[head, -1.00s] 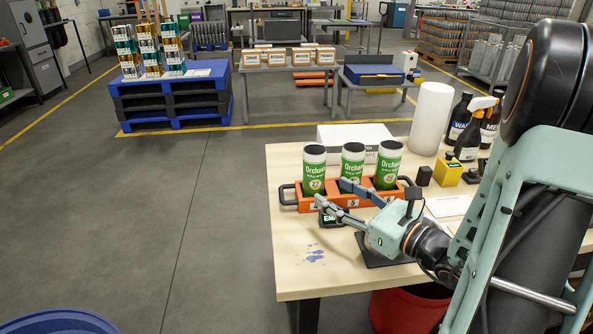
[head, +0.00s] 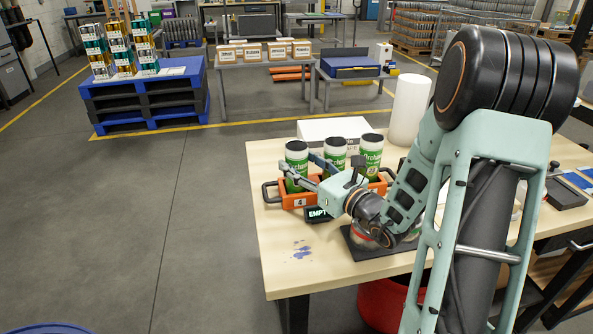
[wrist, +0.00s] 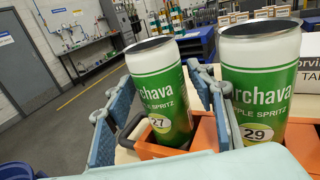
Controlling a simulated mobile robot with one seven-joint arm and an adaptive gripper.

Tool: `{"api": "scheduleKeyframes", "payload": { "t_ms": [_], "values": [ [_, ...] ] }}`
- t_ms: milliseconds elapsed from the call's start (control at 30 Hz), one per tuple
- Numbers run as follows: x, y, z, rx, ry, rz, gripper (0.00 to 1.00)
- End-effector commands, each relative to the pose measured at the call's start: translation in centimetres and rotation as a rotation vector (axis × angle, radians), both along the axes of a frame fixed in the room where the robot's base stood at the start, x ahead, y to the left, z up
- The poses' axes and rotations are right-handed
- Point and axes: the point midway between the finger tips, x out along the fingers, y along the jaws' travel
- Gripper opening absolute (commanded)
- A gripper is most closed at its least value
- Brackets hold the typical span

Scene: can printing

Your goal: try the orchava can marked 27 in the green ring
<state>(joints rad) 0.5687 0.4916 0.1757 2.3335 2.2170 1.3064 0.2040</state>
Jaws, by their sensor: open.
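Three white-and-green Orchava cans stand upright in an orange carrier (head: 297,201). The left one, marked 27 (head: 297,153), also shows in the wrist view (wrist: 160,80). The middle one, marked 29 (head: 335,150), is close at the right in the wrist view (wrist: 258,85). The third can (head: 371,147) stands at the right; its number is hidden. My gripper (head: 299,164) is open, with one finger on each side of can 27. The right finger lies between cans 27 and 29. I cannot make out a green ring; my arm hides part of the table.
A small dark sign reading "EMPT…" (head: 318,214) stands before the carrier. A dark mat (head: 357,250) lies partly under my arm. A white box (head: 320,128) and white cylinder (head: 408,108) stand behind. The table's front left is clear except for blue stains (head: 302,251).

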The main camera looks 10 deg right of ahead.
Motion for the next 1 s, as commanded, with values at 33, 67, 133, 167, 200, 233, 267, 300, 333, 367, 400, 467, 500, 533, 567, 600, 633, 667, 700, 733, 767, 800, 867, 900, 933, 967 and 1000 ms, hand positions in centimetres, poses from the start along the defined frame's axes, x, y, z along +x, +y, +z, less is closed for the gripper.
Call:
{"api": "scheduleKeyframes", "payload": {
  "t_ms": [33,67,133,167,200,233,267,300,333,367,400,467,500,533,567,600,633,667,700,733,767,800,867,900,933,967,1000],
  "values": [
    [0.61,0.42,-0.01,0.000,-0.001,0.003,0.50],
    [0.87,0.59,-0.04,0.001,0.000,0.003,0.50],
    [1.35,0.75,-0.05,0.001,0.000,0.001,0.50],
    [1.46,0.77,-0.04,0.001,0.000,0.001,0.50],
    [1.54,0.79,-0.04,0.000,0.000,0.000,0.50],
    [1.56,0.79,-0.04,0.000,0.000,0.000,0.50],
    [1.56,0.79,-0.04,0.000,0.000,0.000,0.50],
    [1.55,0.79,-0.04,0.000,0.000,0.000,0.50],
    [1.54,0.78,-0.04,0.000,0.000,0.000,0.50],
    [1.53,0.78,-0.04,0.000,0.000,0.000,0.50],
    [1.53,0.79,-0.04,0.000,0.000,0.000,0.49],
    [1.52,0.78,-0.04,0.000,0.000,0.000,0.42],
    [1.52,0.78,-0.04,0.000,0.000,0.000,0.38],
    [1.51,0.78,-0.04,0.000,0.000,0.000,0.35],
    [1.51,0.78,-0.04,0.000,0.000,0.000,0.31],
    [1.51,0.78,-0.04,0.000,0.000,0.000,0.30],
    [1.51,0.79,-0.04,0.000,0.000,0.000,0.30],
    [1.51,0.79,-0.04,0.000,0.000,0.000,0.30],
    [1.50,0.78,-0.04,0.000,0.000,0.000,0.30],
    [1.50,0.78,-0.04,0.000,0.000,0.000,0.30],
    [1.50,0.78,-0.04,0.000,0.000,0.000,0.30],
    [1.50,0.78,-0.04,0.000,0.000,0.000,0.30],
    [1.50,0.78,-0.02,0.000,0.000,0.000,0.30],
    [1.50,0.78,0.04,0.000,0.000,0.000,0.30],
    [1.50,0.78,0.10,0.000,0.000,0.000,0.30],
    [1.50,0.78,0.20,0.000,0.000,0.000,0.30],
    [1.50,0.78,0.37,-0.001,0.000,0.001,0.30]
  ]
}}
